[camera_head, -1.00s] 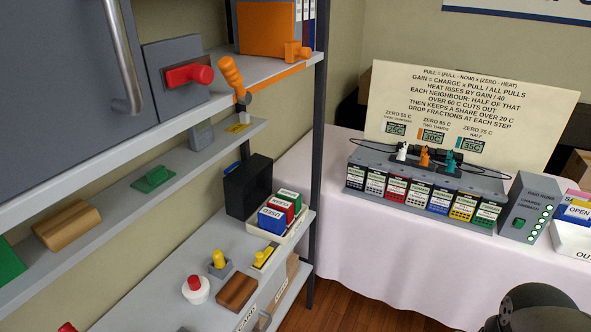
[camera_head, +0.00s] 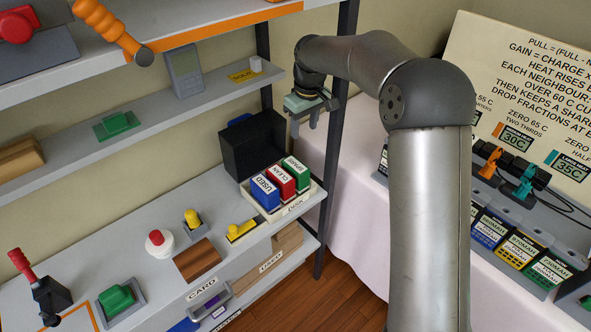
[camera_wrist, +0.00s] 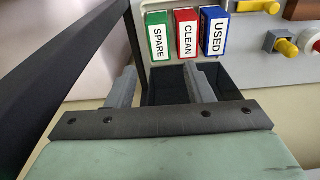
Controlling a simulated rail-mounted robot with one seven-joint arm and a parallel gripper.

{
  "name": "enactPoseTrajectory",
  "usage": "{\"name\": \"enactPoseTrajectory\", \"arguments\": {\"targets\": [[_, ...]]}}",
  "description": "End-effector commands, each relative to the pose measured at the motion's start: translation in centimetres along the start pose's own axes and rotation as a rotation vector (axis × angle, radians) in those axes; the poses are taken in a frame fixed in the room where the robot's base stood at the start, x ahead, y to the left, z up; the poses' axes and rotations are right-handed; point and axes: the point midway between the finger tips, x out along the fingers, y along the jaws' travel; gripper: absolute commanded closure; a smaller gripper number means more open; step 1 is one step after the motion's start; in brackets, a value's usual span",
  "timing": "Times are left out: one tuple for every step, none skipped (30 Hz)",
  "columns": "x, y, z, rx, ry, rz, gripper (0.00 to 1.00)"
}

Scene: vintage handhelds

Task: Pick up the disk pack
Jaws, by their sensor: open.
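A pale tray (camera_head: 273,212) labelled DISK sits on the lower shelf. It holds three upright blocks: blue USED (camera_head: 265,192), red CLEAN (camera_head: 281,181) and green SPARE (camera_head: 296,171). I cannot tell which item is the disk pack. In the wrist view, SPARE (camera_wrist: 157,38), CLEAN (camera_wrist: 187,36) and USED (camera_wrist: 214,32) appear beyond the fingertips, labels readable. My gripper (camera_head: 305,122) is open and empty, pointing down, above and behind the tray near the rack post. Its fingers also show in the wrist view (camera_wrist: 158,72), apart from the blocks.
A black open box (camera_head: 251,155) stands directly behind the tray. A dark rack post (camera_head: 333,150) is close beside my gripper. A yellow-handled item (camera_head: 242,230), a red-topped white knob (camera_head: 159,243) and a wooden block (camera_head: 197,259) lie left of the tray. The middle shelf (camera_head: 215,92) is overhead.

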Motion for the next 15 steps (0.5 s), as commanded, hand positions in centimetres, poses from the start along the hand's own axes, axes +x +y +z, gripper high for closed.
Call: {"name": "enactPoseTrajectory", "arguments": {"targets": [[0.7,0.2,-1.0,-0.014,0.006,-0.007,0.53],[0.9,0.2,-1.4,-0.021,0.009,-0.009,0.53],[1.2,0.3,-1.8,-0.027,0.011,-0.012,0.53],[1.5,0.4,-1.9,-0.03,0.012,-0.014,0.53],[1.8,0.4,-2.0,-0.032,0.013,-0.014,0.53],[2.3,0.4,-2.1,-0.033,0.013,-0.016,0.53],[2.7,0.4,-2.2,-0.033,0.012,-0.017,0.53],[3.2,0.4,-2.2,-0.034,0.012,-0.017,0.53],[4.0,0.3,-2.1,-0.033,0.011,-0.017,0.53],[4.6,0.3,-2.1,-0.033,0.012,-0.017,0.53],[5.3,0.3,-2.1,-0.033,0.01,-0.017,0.53],[6.2,0.3,-2.1,-0.033,0.011,-0.017,0.53],[6.9,0.3,-2.1,-0.032,0.01,-0.017,0.53],[7.5,0.3,-2.2,-0.032,0.011,-0.017,0.53],[8.4,0.3,-2.2,-0.031,0.012,-0.017,0.53]]}}
